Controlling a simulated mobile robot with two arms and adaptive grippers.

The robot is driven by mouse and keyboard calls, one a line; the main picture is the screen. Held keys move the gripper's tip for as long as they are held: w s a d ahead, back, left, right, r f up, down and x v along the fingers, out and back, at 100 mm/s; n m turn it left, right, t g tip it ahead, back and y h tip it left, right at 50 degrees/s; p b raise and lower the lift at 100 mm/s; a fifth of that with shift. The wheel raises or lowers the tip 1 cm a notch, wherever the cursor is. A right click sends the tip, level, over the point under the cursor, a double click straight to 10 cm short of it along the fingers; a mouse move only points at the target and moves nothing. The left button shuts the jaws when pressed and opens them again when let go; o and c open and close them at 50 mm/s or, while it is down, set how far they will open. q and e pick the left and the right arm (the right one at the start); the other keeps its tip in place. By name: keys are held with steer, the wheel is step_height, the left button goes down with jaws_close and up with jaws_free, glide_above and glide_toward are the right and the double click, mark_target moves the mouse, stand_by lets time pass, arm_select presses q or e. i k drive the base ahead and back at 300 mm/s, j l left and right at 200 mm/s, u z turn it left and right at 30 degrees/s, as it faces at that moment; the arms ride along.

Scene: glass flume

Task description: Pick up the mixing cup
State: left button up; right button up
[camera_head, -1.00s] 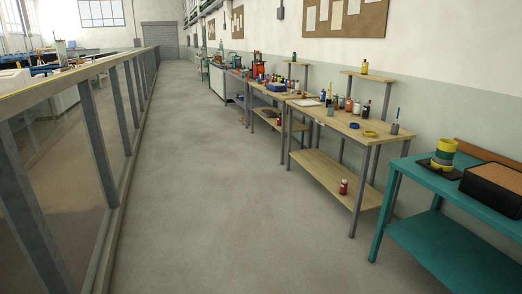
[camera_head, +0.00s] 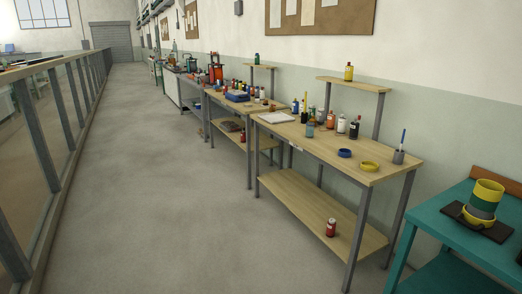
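No label marks the mixing cup, and I cannot tell for sure which vessel it is. A small grey cup (camera_head: 399,157) with a blue-and-white stick in it stands upright at the right end of the near wooden table (camera_head: 300,141). A yellow ring (camera_head: 369,166) and a blue ring (camera_head: 345,153) lie near the grey cup. Neither of my grippers is in view.
Several bottles (camera_head: 341,124) and a white tray (camera_head: 276,117) are on the wooden table. A red jar (camera_head: 331,227) stands on its lower shelf. A railing with glass panels (camera_head: 50,135) runs along the left. The grey floor (camera_head: 165,190) between is clear.

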mark_target(310, 126)
steer(key=i, duration=2)
